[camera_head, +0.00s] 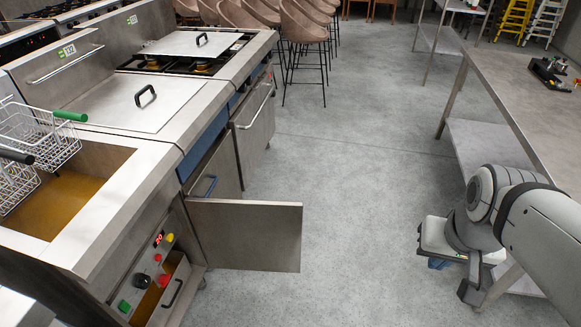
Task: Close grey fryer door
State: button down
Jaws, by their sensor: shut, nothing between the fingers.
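The grey fryer door (250,236) stands wide open in the head view. It is a flat metal panel jutting out to the right from the fryer front, over the aisle floor. The fryer (140,190) is at the lower left, with wire baskets and amber oil in its well. My arm (500,195) is at the lower right, across the aisle from the door and well apart from it. I cannot make out my gripper's fingers in this view.
A control panel (152,272) with coloured buttons is on the fryer front. Cookers with closed cabinets continue behind. A steel table (500,85) runs along the right, close to my arm. Brown stools (305,30) stand at the back. The grey floor (350,170) between is clear.

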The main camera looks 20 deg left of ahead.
aim_at(248, 235)
jog(key=i, duration=4.1)
jog(key=u, duration=4.8)
jog(key=i, duration=0.7)
jog(key=z, duration=0.25)
